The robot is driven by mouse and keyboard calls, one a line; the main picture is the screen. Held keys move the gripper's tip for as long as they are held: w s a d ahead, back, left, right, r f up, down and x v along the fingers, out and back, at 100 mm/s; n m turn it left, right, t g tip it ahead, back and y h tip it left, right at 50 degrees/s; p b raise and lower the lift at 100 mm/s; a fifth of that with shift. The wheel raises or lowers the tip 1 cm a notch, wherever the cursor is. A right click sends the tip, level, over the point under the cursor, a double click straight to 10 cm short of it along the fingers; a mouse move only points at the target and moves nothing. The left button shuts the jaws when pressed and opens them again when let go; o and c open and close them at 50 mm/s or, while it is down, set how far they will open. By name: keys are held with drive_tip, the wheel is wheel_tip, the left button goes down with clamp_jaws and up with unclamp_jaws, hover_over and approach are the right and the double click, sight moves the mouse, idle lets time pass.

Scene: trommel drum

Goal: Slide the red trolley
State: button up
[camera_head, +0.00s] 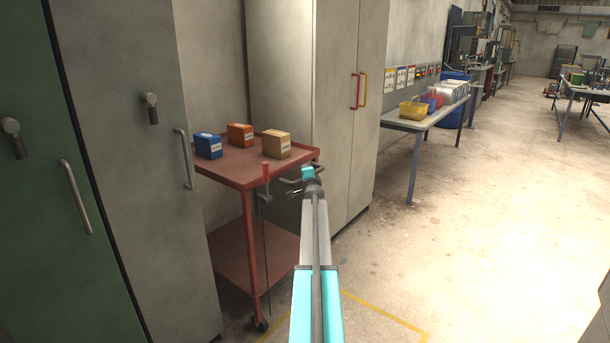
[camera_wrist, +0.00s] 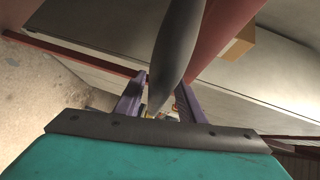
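The red trolley (camera_head: 232,165) stands beside the grey cabinets, with an upper tray, a lower shelf (camera_head: 262,262) and a caster at its near leg. My gripper (camera_head: 308,174) is at the trolley's near right end, by its grey handle (camera_head: 288,181). In the wrist view, a dark grey bar (camera_wrist: 178,45), seemingly this handle, runs down between the two purple fingers of my gripper (camera_wrist: 160,98). The fingers are apart. Whether they press on the bar cannot be told. Part of the trolley's right side is hidden behind my arm.
A blue box (camera_head: 208,146), an orange box (camera_head: 240,134) and a tan box (camera_head: 276,144) sit on the trolley's top. Cabinets stand left and behind. A table (camera_head: 425,121) with bins is further back.

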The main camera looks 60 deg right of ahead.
drive_tip(key=v, duration=1)
drive_tip(key=shift+a, duration=0.45)
drive_tip(key=shift+s+f, duration=0.1)
idle(0.4)
